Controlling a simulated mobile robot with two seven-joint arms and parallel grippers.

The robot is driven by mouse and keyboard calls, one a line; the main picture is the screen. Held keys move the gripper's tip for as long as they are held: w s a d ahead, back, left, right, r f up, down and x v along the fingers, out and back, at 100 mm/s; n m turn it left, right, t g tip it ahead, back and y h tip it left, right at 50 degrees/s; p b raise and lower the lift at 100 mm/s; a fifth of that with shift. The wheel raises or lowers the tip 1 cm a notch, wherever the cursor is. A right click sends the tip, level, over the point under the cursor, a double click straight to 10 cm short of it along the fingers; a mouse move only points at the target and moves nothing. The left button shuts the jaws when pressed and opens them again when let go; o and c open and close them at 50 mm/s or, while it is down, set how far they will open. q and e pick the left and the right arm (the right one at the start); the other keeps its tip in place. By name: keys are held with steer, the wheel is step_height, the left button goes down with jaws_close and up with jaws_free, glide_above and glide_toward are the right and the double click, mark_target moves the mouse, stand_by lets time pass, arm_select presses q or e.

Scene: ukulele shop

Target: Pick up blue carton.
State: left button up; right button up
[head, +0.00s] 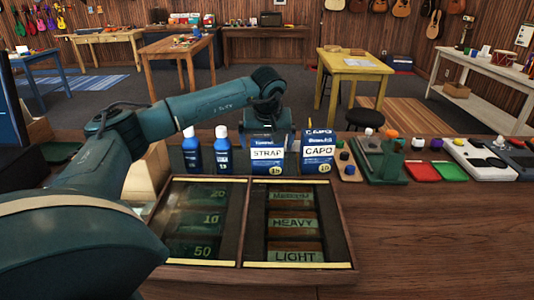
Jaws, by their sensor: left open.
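Two blue-and-white cartons stand upright on the wooden counter behind the display case. One is labelled STRAP (267,154), the other, a little taller and to its right, CAPO (318,152). My left gripper (268,140) reaches over from the left and points down at the STRAP carton. It is open, with its fingers by the carton's upper sides; I cannot tell whether they touch it. The carton's top edge is partly hidden by the gripper. My right gripper is not in view.
Two blue bottles (221,150) stand left of the STRAP carton. A glass-topped wooden case (242,223) lies in front. Trays, including a red one (418,171), and small items line the counter to the right. The front right counter is clear.

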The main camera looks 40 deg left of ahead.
arm_select(q)
steer(key=shift+c, duration=0.2)
steer(key=c, duration=1)
steer(key=shift+c, duration=0.2)
steer(key=shift+r, duration=0.15)
